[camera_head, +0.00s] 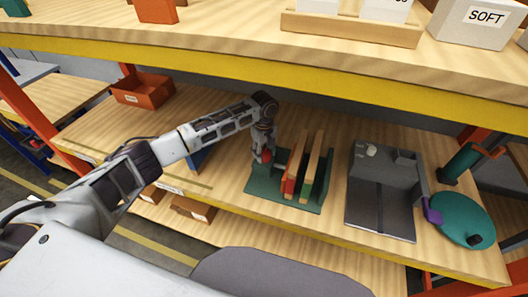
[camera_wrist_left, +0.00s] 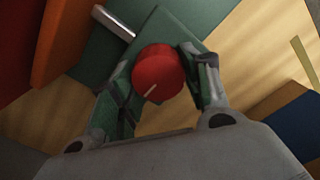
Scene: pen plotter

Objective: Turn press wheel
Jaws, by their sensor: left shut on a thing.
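The press (camera_head: 265,190) has a green base and stands on the wooden shelf, with upright orange, red and wood-coloured boards (camera_head: 308,165) on it. Its red wheel (camera_head: 267,156) is at the left end. In the left wrist view the wheel (camera_wrist_left: 157,75) is round, with a pale line on its face, and a metal rod (camera_wrist_left: 113,22) shows beyond it. My left gripper (camera_head: 263,150) is at the wheel. In the wrist view its fingers (camera_wrist_left: 160,85) lie on both sides of the wheel, shut on it. My right gripper is not in view.
A grey tray-like device (camera_head: 382,200) stands right of the press. Further right is a teal disc (camera_head: 460,218) with a dark knob, and a green cylinder (camera_head: 460,162). An orange bin (camera_head: 142,90) sits at the back left. An upper shelf edge (camera_head: 300,78) overhangs.

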